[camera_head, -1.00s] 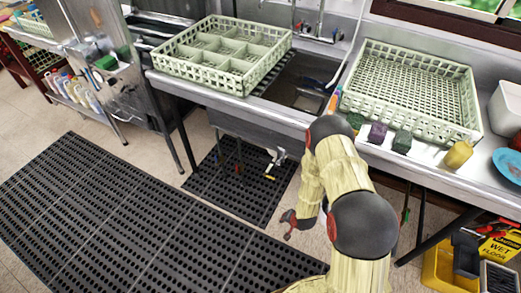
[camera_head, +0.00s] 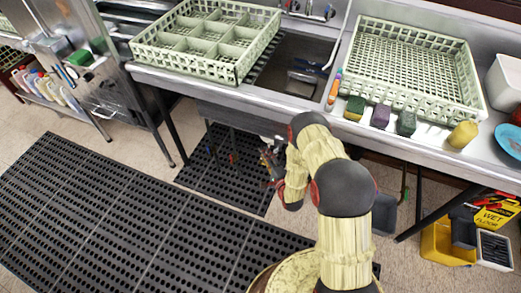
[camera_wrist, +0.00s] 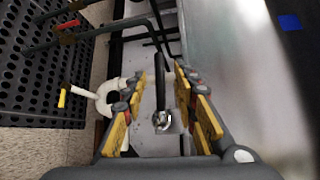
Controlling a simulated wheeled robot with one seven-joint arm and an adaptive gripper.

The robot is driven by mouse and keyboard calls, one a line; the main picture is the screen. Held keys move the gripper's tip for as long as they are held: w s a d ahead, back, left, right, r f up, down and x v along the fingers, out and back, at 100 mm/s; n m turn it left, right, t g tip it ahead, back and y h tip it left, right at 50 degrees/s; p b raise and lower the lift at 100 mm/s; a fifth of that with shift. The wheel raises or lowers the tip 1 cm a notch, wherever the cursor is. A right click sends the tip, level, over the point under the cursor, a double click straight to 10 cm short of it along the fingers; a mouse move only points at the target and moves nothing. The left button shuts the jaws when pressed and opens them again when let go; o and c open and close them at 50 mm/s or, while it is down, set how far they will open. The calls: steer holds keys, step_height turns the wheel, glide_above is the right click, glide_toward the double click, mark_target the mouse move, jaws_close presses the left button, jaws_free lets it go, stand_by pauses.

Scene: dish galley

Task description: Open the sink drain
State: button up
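The steel sink (camera_head: 300,62) is set in the counter, with its underside above my gripper. My gripper (camera_head: 272,163) is low under the sink front in the head view. In the wrist view my gripper (camera_wrist: 160,85) is open, with yellow-padded fingers apart. A dark lever (camera_wrist: 159,80) with a shiny metal hub (camera_wrist: 162,121) shows between the fingers; I cannot tell whether they touch it. A white pipe (camera_wrist: 108,97) is left of the fingers, and a yellow handle (camera_wrist: 62,97) is farther left. Which handle works the drain is not clear.
A divided green rack (camera_head: 205,45) overlaps the sink's left side. Another green rack (camera_head: 410,70) stands on the right counter, with sponges (camera_head: 380,117) before it. Black mats (camera_head: 110,215) cover the floor. A yellow bucket (camera_head: 440,245) stands at lower right. Pipes with red ends (camera_wrist: 66,25) are nearby.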

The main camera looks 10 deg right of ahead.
steer(key=shift+b+x, duration=0.75)
steer(key=shift+x, duration=1.75)
steer(key=c, duration=0.3)
steer(key=c, duration=0.4)
jaws_close()
